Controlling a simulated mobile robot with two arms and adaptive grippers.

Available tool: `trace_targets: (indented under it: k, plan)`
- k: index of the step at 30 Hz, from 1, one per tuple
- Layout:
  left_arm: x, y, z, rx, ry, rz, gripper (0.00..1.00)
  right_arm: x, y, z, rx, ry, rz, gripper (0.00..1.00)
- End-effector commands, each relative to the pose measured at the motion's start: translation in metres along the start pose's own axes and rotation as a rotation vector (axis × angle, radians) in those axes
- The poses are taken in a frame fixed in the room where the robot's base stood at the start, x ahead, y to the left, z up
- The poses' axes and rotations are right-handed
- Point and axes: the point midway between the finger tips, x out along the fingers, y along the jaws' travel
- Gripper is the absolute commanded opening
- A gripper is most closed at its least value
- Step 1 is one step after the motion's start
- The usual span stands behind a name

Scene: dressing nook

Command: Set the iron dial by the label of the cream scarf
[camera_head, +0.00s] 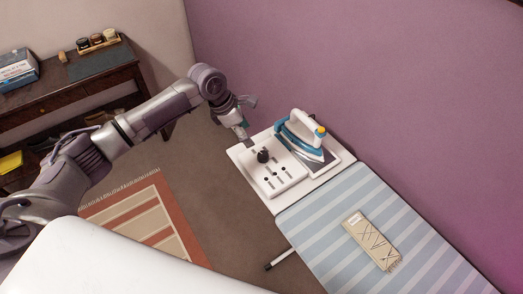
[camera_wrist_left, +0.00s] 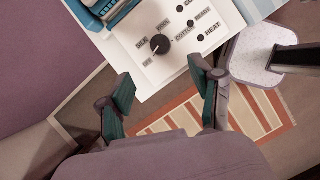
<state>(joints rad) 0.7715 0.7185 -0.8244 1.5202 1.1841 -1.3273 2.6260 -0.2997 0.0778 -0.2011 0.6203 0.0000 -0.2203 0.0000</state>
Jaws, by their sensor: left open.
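The black iron dial (camera_head: 263,156) sits on a white control panel (camera_head: 291,189) at the far end of the ironing board. In the left wrist view the dial (camera_wrist_left: 160,44) is ringed by OFF, SILK, WOOL and COTTON; its pale mark seems to point toward OFF. The cream scarf (camera_head: 374,247) lies folded on the striped board, with dark line marks and a small white label (camera_head: 355,219) too small to read. My left gripper (camera_head: 243,132) is open and empty, above and beside the panel's left edge, apart from the dial. My right gripper is not in view.
A teal and white iron (camera_head: 301,132) rests at the back of the panel, close to the dial. The striped ironing board (camera_head: 327,206) is bare around the scarf. A purple wall (camera_head: 360,70) stands behind. A dark desk (camera_head: 90,82) with jars and a box is at left.

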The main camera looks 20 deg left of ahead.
Motion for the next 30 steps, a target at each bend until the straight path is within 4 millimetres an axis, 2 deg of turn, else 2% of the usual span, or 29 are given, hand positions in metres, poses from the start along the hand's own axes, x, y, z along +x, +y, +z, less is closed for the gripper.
trace_targets:
  k: [9, 15, 21, 30]
  plan:
    - [0.066, -0.002, 0.001, 0.003, 0.003, -0.003, 0.65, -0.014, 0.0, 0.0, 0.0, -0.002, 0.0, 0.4]
    - [0.102, -0.002, 0.001, 0.003, 0.001, -0.001, 0.65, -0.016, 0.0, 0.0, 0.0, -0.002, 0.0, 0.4]
    - [0.119, -0.001, 0.0, 0.004, 0.002, 0.0, 0.65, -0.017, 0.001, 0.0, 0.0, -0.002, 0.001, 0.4]
    - [0.122, -0.001, 0.0, 0.005, 0.001, 0.001, 0.65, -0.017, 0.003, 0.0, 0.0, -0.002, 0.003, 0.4]
